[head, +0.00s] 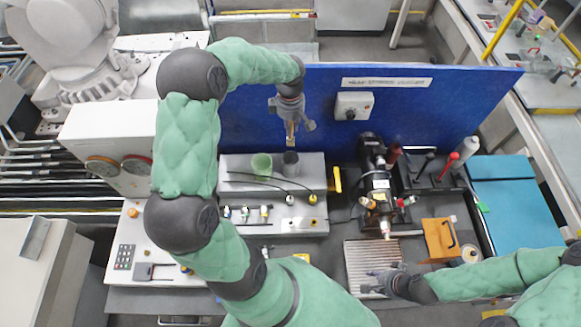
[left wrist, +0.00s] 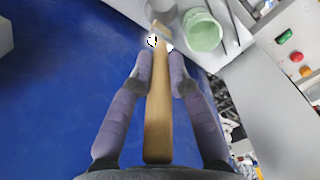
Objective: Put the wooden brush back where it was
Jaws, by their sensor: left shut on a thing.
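The wooden brush (left wrist: 157,115) is a long, light wooden stick held lengthwise between the two fingers of my left gripper (left wrist: 160,68). In the head view the brush (head: 291,140) hangs down from my left gripper (head: 290,122), above and close to a dark grey cup (head: 290,164). Whether its lower end touches the cup I cannot tell. A green cup (head: 261,166) stands to the left of the grey one; it also shows in the left wrist view (left wrist: 203,32). My right gripper (head: 370,284) is low over a ribbed metal tray; its finger opening is unclear.
The cups stand on a grey raised shelf (head: 235,195) with thin dark rods on it. A blue panel (head: 430,105) with a switch box (head: 353,105) rises behind. A black machine (head: 376,180) stands to the right, beside the ribbed tray (head: 372,255) and a wooden block (head: 440,240).

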